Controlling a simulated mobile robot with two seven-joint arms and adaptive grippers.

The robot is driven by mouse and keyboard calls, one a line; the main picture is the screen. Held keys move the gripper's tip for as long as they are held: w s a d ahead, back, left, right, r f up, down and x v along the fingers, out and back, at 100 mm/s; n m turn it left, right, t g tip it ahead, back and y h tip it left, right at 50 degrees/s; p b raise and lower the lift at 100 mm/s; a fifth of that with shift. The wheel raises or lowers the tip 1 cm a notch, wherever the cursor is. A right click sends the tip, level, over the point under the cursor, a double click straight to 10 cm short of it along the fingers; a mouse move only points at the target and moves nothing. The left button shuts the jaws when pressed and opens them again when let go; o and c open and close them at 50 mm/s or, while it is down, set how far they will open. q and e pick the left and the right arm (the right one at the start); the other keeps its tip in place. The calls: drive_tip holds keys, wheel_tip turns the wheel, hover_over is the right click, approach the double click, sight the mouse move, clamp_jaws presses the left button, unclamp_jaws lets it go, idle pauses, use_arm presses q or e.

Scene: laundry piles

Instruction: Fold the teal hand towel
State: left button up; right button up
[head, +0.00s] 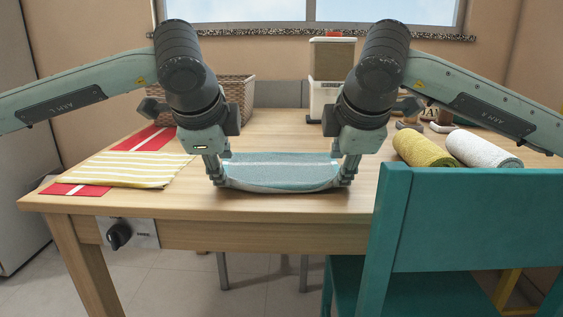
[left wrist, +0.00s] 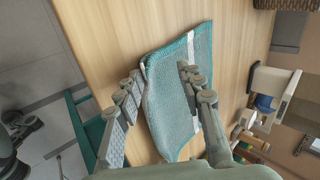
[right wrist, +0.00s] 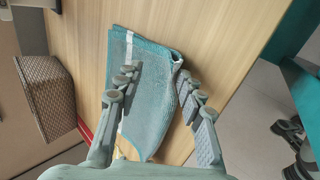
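The teal hand towel (head: 280,170), with a white stripe, lies near the table's front edge; its near side looks layered and slightly raised. It also shows in the left wrist view (left wrist: 170,110) and the right wrist view (right wrist: 150,105). My left gripper (head: 217,182) is at its left end and my right gripper (head: 346,180) at its right end. Both are open with fingers pointing down. In each wrist view, one finger is over the towel and the other is beside its near edge. The towel's underside is hidden.
A yellow-striped cloth (head: 130,168) over red cloth (head: 150,138) lies left. A wicker basket (head: 240,95) and white container (head: 325,95) stand behind. Yellow (head: 423,148) and white (head: 484,148) rolled towels lie right. A teal chair (head: 470,225) stands at the front right.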

use_arm(q)
drive_tip(key=shift+r, duration=0.1)
use_arm(e)
drive_tip(key=shift+r, duration=0.1)
